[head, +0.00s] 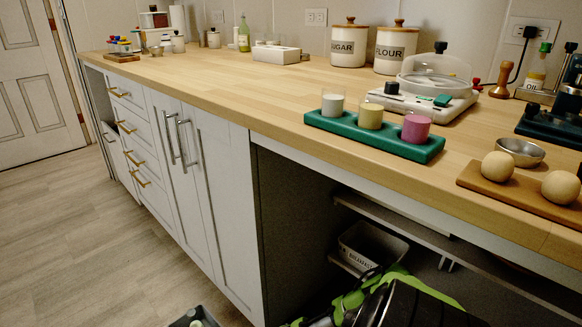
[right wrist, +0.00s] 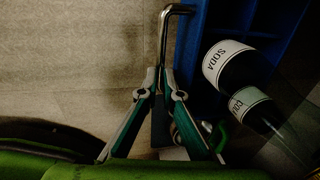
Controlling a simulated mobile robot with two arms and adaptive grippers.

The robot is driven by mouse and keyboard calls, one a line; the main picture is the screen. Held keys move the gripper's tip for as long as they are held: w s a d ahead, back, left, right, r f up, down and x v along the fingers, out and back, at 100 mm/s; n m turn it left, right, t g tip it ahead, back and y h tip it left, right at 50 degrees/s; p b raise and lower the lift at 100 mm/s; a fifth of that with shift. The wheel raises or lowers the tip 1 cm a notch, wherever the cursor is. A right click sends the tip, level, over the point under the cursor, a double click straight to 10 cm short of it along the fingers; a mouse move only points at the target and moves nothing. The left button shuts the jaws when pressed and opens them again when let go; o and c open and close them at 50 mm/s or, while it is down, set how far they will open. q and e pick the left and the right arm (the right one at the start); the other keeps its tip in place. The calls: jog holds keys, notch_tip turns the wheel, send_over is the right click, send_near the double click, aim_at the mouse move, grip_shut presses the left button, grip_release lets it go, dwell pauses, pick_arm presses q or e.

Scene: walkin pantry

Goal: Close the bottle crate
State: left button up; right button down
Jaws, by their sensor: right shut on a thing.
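The blue bottle crate (right wrist: 200,22) shows on the right of the right wrist view, its wall beside my fingers. A dark bottle labelled SODA (right wrist: 229,64) and a second labelled bottle (right wrist: 247,102) lie across it in the picture. A bent metal handle (right wrist: 165,30) comes down beside the crate's left wall. My right gripper (right wrist: 161,93) is shut on this handle, with its two fingertips on either side. The handle's lower end is hidden between the fingers. My left gripper is not in view.
The counter top (head: 230,75) holds a green tray (head: 375,140) with three candles. Under it is an open bay with a shelf (head: 440,235) and a grey labelled bin (head: 390,243). White cabinets (head: 205,190) stand left of the bay. The floor (head: 70,240) at left is clear.

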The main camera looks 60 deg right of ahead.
jog(key=shift+s+d+f, duration=0.1)
jog(key=shift+s+d, duration=0.05)
jog(key=shift+d, duration=0.4)
jog(key=shift+d, duration=0.15)
jog(key=c, duration=2.2)
grip_release()
jog(key=shift+o, duration=0.2)
notch_tip(320, 180, up, 12)
jog(key=a, duration=0.2)
jog(key=shift+w+a+f, duration=0.15)
jog(key=shift+w, duration=0.1)
